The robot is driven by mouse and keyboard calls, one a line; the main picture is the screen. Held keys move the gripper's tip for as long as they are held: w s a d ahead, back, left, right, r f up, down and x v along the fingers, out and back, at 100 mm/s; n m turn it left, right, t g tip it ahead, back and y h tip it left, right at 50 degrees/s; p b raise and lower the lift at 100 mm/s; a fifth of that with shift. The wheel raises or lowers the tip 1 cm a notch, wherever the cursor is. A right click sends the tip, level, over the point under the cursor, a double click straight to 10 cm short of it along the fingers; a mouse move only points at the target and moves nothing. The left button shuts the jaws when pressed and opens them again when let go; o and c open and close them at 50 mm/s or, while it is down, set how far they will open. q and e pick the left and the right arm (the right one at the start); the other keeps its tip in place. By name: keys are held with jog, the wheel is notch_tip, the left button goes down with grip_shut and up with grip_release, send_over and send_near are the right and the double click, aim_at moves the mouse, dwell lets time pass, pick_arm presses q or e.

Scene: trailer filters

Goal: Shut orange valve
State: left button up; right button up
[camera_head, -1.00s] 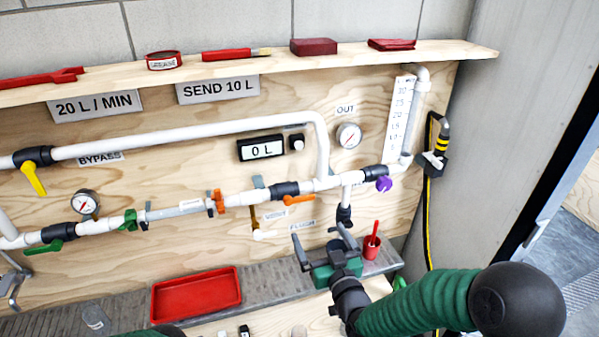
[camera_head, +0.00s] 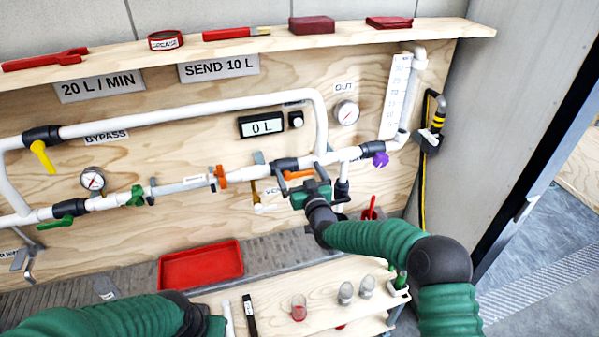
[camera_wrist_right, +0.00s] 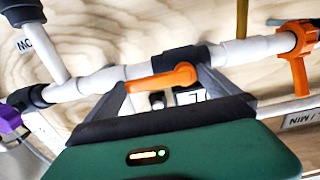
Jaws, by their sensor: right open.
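The orange valve lever (camera_head: 298,174) sits on a black valve body in the lower white pipe. In the right wrist view the lever (camera_wrist_right: 162,78) lies along the pipe. My right gripper (camera_head: 303,172) is open at this valve. In the wrist view its grey fingers (camera_wrist_right: 163,84) stand at either end of the lever, with the lever between them. I cannot tell whether they touch it. My left arm shows at the bottom left of the head view; its fingers are out of sight.
An orange clamp-like part (camera_head: 220,176) sits left on the same pipe. A purple knob (camera_head: 380,159), green lever (camera_head: 62,221) and yellow lever (camera_head: 40,155) are nearby. The display (camera_head: 262,125) reads 0 L.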

jog(key=shift+w+d, duration=0.1)
jog(key=shift+c, duration=0.6)
jog(key=c, duration=1.9)
jog(key=shift+f+m+b, duration=0.5)
jog(key=shift+m+b, duration=0.3)
jog(key=shift+b, duration=0.4)
jog(key=shift+s+a+f+m+b, duration=0.15)
jog(key=shift+a+f+m+b, duration=0.4)
jog(key=shift+m+b, duration=2.15)
jog(key=shift+s+a+f+m+b, duration=0.2)
jog(key=shift+a+f+m+b, duration=0.4)
jog(key=shift+m+b, duration=2.05)
jog(key=shift+s+a+f+m+b, duration=0.2)
jog(key=shift+f+m+b, duration=0.6)
jog(key=shift+m+b, duration=1.9)
jog(key=shift+m, duration=0.25)
